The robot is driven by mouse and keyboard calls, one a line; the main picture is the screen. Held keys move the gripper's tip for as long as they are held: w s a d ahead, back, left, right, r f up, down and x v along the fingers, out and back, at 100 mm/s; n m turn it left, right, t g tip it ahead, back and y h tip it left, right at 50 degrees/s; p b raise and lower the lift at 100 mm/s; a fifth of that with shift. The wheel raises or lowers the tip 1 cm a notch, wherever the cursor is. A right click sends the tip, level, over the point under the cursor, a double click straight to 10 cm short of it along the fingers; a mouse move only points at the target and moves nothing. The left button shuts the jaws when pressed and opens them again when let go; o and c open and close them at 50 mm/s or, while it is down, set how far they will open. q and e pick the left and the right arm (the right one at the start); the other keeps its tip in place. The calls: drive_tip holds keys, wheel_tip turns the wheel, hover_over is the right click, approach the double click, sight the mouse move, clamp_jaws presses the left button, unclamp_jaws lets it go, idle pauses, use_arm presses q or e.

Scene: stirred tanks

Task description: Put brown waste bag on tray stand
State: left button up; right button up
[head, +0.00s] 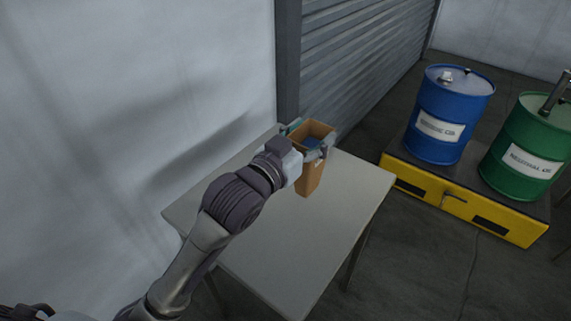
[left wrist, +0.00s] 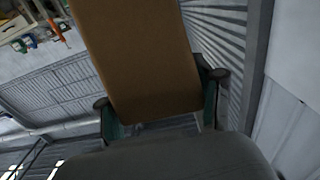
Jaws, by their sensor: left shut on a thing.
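The brown waste bag (head: 313,178) is an open-topped, upright brown bag over the far part of a pale table, which may be the tray stand (head: 270,240). My left gripper (head: 306,140) is shut on the bag near its top, with a finger on either side. In the left wrist view the bag (left wrist: 138,55) fills the upper middle between the two fingertips (left wrist: 160,95). I cannot tell whether the bag's bottom touches the table top. Something bluish shows inside the bag's mouth. My right gripper is not in view.
A blue drum (head: 448,115) and a green drum (head: 525,148) stand on a yellow spill pallet (head: 520,232) at the right. A wall and a roller shutter (head: 350,50) stand behind the table. The near table top is bare.

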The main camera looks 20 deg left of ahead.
use_arm(q)
drive_tip(key=w+a+f, duration=0.1)
drive_tip(key=a, duration=0.1)
drive_tip(key=w+a+f, duration=0.4)
drive_tip(key=shift+w+a, duration=0.15)
drive_tip(key=shift+a, duration=0.2)
drive_tip(key=shift+f, duration=2.1)
drive_tip(key=o, duration=1.2)
drive_tip(key=b+v, duration=0.1)
drive_tip(key=v, duration=1.1)
